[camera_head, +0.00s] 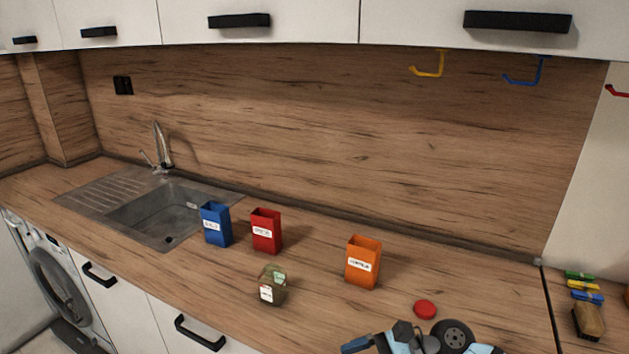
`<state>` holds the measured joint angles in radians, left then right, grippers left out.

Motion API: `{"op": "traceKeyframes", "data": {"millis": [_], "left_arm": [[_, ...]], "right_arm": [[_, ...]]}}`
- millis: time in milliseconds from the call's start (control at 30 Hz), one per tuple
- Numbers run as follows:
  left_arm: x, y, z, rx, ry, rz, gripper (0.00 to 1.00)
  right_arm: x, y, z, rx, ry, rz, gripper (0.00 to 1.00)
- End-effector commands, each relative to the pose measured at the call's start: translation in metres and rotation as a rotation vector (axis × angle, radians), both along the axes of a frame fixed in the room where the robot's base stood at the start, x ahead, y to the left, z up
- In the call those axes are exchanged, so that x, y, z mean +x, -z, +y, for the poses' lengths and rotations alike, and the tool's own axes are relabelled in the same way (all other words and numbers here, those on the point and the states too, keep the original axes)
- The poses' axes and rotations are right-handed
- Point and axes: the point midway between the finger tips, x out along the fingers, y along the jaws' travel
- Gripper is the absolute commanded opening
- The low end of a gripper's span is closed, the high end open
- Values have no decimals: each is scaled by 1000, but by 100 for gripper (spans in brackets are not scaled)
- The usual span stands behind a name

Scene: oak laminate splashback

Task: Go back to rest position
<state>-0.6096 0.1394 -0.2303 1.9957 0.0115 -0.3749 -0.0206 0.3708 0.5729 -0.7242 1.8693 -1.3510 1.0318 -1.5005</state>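Part of one of my arms (425,341), light blue and black, shows at the bottom edge right of centre, low over the counter front; I take it for my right arm. A dark blue piece (357,345) sticks out at its left end. The fingers cannot be made out, so I cannot tell whether that gripper is open or shut. My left arm and gripper are not in view.
On the wooden counter (200,300) stand a blue box (215,224), a red box (266,231), an orange box (362,262) and a small greenish jar (272,286). A red round lid (425,309) lies near my arm. A sink (155,215) is at left; a brush (588,321) and coloured clips (583,285) are at right.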

Motion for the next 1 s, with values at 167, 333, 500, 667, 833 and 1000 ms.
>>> {"op": "traceKeyframes", "data": {"millis": [167, 333, 500, 667, 833, 1000], "left_arm": [[-4, -15, 0, 1, 0, 7, 100], [-4, -26, 0, 1, -2, 8, 100], [-4, -36, 1, 2, -3, 10, 100], [-4, -44, 1, 2, -3, 9, 100], [-4, -48, 2, 3, -4, 8, 100], [-4, -48, 2, 3, -5, 8, 100]], "right_arm": [[-8, -32, 18, 456, 346, 718, 82], [0, -17, -15, 878, 614, 1476, 82], [-21, 48, -67, 1339, 806, 2246, 82], [-77, 118, -103, -1459, -724, -2304, 82], [-125, 157, -116, -1315, -553, -1947, 82], [-138, 167, -119, -1279, -509, -1854, 82]]}}
